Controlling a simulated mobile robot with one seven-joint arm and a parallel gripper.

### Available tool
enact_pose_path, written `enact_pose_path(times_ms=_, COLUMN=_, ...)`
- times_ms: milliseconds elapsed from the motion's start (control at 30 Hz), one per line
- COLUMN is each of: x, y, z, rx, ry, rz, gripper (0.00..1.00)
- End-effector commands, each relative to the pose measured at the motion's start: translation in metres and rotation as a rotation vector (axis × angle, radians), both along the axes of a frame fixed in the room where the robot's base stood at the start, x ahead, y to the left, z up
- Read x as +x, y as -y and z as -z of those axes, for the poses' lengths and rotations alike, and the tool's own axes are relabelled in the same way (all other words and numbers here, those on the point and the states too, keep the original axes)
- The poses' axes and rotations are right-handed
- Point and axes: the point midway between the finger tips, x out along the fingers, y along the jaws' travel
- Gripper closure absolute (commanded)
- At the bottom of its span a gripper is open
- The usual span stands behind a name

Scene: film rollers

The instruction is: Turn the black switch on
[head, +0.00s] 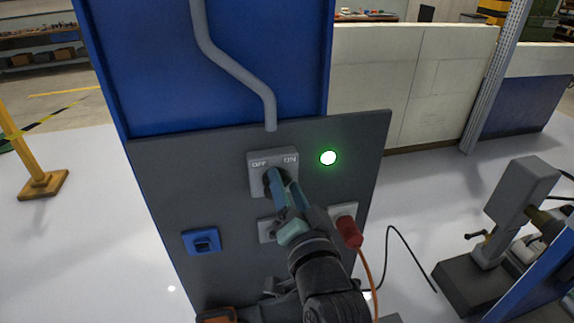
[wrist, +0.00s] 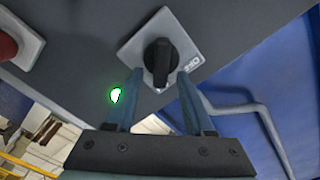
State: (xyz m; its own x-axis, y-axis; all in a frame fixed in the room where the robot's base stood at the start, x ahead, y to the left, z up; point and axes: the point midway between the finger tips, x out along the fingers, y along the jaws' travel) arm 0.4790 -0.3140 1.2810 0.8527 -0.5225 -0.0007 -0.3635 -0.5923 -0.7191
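The black switch (wrist: 160,58) is a round knob with a raised grip bar, set on a light grey plate (head: 262,162) on the dark panel. The plate is marked OFF at left and ON at right in the head view. There the knob is mostly hidden behind my gripper (head: 284,183). In the wrist view my gripper (wrist: 160,78) is open, with one finger on each side of the knob's bar and a visible gap on both sides.
A round green light (head: 328,158) glows right of the switch. A blue switch (head: 203,241) sits lower left on the panel and a red plug (head: 349,231) with an orange cable lower right. A grey conduit (head: 231,66) runs down to the panel. A grey machine (head: 520,205) stands at right.

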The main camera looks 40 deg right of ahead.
Motion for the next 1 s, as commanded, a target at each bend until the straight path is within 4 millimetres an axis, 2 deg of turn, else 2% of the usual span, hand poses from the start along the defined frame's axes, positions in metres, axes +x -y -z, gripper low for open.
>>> enact_pose_path(times_ms=233, x=-0.001, y=0.0, z=0.0, rx=-0.002, ry=-0.001, rz=0.0, gripper=0.47)
enact_pose_path(times_ms=367, x=-0.007, y=-0.004, z=0.001, rx=-0.002, ry=0.0, rz=0.001, gripper=0.47)
enact_pose_path(times_ms=567, x=-0.036, y=-0.021, z=0.004, rx=-0.003, ry=-0.002, rz=0.001, gripper=0.47)
enact_pose_path(times_ms=867, x=-0.09, y=-0.054, z=0.005, rx=-0.002, ry=-0.003, rz=0.001, gripper=0.47)
enact_pose_path(times_ms=1000, x=-0.099, y=-0.06, z=-0.002, rx=0.001, ry=-0.005, rz=0.001, gripper=0.47)
